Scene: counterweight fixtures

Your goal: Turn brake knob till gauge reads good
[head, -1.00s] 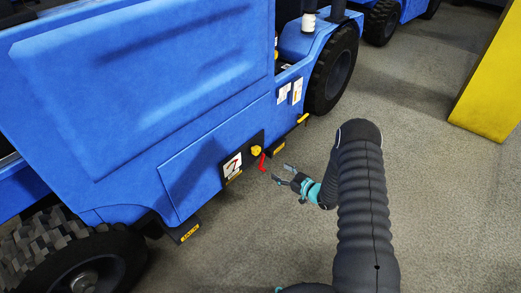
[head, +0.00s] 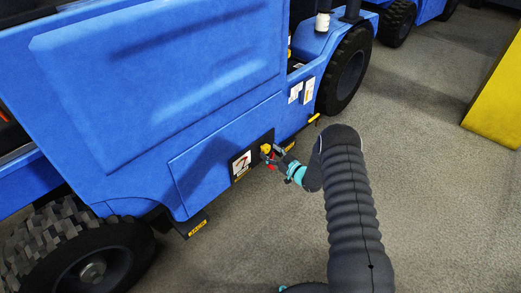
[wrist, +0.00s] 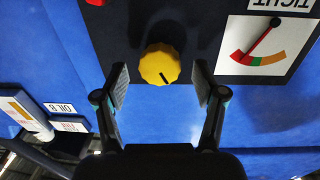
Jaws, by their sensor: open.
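The yellow brake knob (wrist: 160,65) is ridged with a dark pointer mark. It sits on a black panel (wrist: 195,30) low on the blue vehicle's side. My open gripper (wrist: 160,84) has one finger on each side of the knob, with visible gaps. In the head view my gripper (head: 275,153) is at the knob (head: 266,148), partly covering it. The white gauge (wrist: 263,45) beside the knob has red, green and orange bands. Its needle runs toward the red band, near the green edge. The gauge (head: 242,163) is small in the head view.
A red part (wrist: 96,2) is at the panel's edge in the wrist view. White labels (head: 302,91) are on the vehicle body. A large tyre (head: 347,70) stands behind, and a yellow block (head: 495,100) stands at right. The grey floor between is clear.

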